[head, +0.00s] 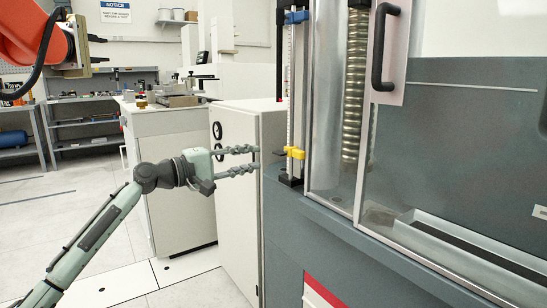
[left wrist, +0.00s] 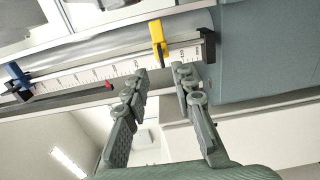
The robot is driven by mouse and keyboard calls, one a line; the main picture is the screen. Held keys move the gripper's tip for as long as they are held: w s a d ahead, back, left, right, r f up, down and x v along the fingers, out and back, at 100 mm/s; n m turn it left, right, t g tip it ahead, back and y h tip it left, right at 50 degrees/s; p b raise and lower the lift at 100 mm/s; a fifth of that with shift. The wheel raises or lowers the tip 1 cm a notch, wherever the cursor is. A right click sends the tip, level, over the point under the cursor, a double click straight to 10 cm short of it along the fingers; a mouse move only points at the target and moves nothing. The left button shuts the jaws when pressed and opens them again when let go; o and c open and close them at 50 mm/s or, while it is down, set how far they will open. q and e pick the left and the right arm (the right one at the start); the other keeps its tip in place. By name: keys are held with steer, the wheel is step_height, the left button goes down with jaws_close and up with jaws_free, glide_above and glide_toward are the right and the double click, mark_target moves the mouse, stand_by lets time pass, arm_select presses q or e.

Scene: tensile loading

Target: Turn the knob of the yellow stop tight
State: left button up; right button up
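The yellow stop (head: 298,153) sits low on a vertical scale rail (head: 291,85) at the front left edge of the testing machine, just above the black rail foot (head: 290,180). In the left wrist view the yellow stop (left wrist: 158,38) lies just beyond my fingertips. My left gripper (head: 256,158) points right at about the stop's height. Its fingers are apart with nothing between them, and in the left wrist view the gripper (left wrist: 161,70) appears short of the stop. My right gripper is in neither view.
A blue stop (head: 297,17) sits higher on the rail. The machine's clear door with a black handle (head: 381,45) is on the right. A white cabinet (head: 237,190) stands behind my left gripper. An orange robot arm (head: 35,40) hangs at upper left.

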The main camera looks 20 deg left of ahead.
mark_target(281, 153)
arm_select(q)
steer(key=x, duration=0.7)
steer(key=shift+w+d+p, duration=0.15)
steer(key=shift+w+p, duration=0.05)
steer(key=shift+p, duration=0.15)
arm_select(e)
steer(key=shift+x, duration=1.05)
arm_select(q)
steer(key=shift+f, duration=0.1)
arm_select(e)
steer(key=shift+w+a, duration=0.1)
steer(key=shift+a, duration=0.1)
arm_select(q)
jaws_close()
